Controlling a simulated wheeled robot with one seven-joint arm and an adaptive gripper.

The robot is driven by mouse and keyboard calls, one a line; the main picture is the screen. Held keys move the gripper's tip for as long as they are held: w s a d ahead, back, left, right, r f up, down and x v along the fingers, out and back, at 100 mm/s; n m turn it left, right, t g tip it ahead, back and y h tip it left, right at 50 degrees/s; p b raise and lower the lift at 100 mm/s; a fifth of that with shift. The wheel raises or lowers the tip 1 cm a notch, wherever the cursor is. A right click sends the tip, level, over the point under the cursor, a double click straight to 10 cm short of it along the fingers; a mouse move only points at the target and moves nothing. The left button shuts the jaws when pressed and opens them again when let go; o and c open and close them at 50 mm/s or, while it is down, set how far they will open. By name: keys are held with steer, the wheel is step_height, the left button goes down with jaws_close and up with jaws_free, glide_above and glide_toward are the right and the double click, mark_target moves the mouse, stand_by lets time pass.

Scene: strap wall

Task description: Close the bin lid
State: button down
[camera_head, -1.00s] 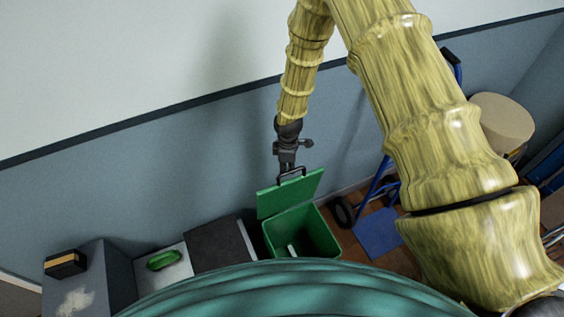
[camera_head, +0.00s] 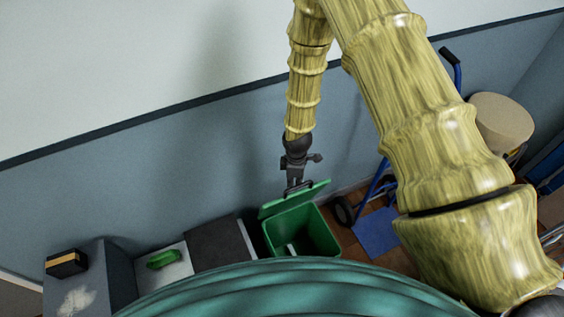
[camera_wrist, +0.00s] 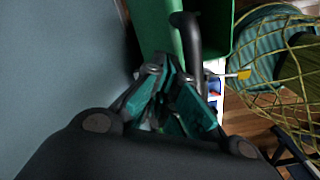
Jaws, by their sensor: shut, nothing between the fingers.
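The green bin (camera_head: 318,236) stands against the wall, its top open and a pale object visible inside. A dark handle (camera_head: 298,187) sits on the lid's edge. My gripper (camera_head: 294,184) is at the handle, by the lid's upper edge. In the wrist view the shut fingers (camera_wrist: 168,112) lie beside the dark handle bar (camera_wrist: 192,50) and the green lid (camera_wrist: 156,28). I cannot tell whether they touch it.
Left of the bin are a dark box (camera_head: 218,244), a green item (camera_head: 163,259) on a white surface and a grey block (camera_head: 90,285) with a black-and-yellow box (camera_head: 66,263). A blue hand truck (camera_head: 378,222) stands close on the right.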

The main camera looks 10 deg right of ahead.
steer(key=shift+s+d, duration=0.5)
steer(key=shift+s, duration=2.2)
step_height(320, 180, up, 7)
steer(key=p, duration=0.5)
steer(key=shift+r, duration=0.1)
